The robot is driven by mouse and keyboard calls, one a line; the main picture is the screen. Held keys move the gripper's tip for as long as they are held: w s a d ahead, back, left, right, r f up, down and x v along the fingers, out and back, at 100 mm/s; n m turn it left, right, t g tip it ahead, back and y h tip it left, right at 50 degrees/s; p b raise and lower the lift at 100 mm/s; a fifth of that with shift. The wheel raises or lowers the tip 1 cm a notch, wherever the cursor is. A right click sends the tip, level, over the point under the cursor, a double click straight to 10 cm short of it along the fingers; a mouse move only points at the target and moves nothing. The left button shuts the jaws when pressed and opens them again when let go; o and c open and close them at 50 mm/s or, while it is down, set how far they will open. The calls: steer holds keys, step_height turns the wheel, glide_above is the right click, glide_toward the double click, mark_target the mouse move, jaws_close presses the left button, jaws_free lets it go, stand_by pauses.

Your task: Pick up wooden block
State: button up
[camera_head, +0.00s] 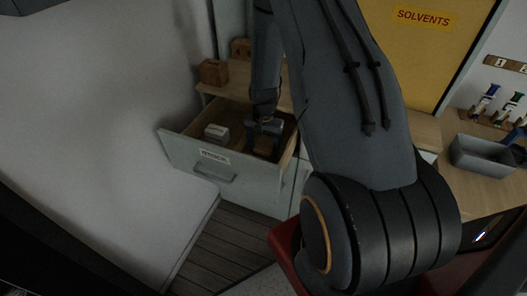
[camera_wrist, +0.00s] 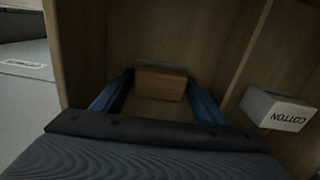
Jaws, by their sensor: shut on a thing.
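A wooden block (camera_wrist: 160,84) shows in the wrist view between the two blue fingers of my gripper (camera_wrist: 158,92). The fingers are shut on it, one on each side. In the head view my gripper (camera_head: 264,141) reaches down into an open drawer (camera_head: 188,152) with a light front and wooden inside. A small brown patch shows between the fingers there, but the block is mostly hidden. I cannot tell whether the block touches the drawer floor.
A white box marked COTTON (camera_wrist: 277,108) lies in the drawer beside my gripper; it also shows in the head view (camera_head: 216,133). Brown wooden boxes (camera_head: 213,72) stand on the counter behind. A grey bin (camera_head: 483,156) sits on the counter at right.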

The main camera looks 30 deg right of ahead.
mark_target(264, 148)
steer(key=shift+r, duration=0.2)
step_height(264, 148, up, 10)
steer(key=b, duration=0.2)
steer(key=shift+f+b, duration=0.15)
steer(key=shift+b, duration=0.15)
steer(key=o, duration=0.5)
steer(key=shift+c, duration=0.2)
steer(key=c, duration=0.3)
steer(key=shift+c, duration=0.2)
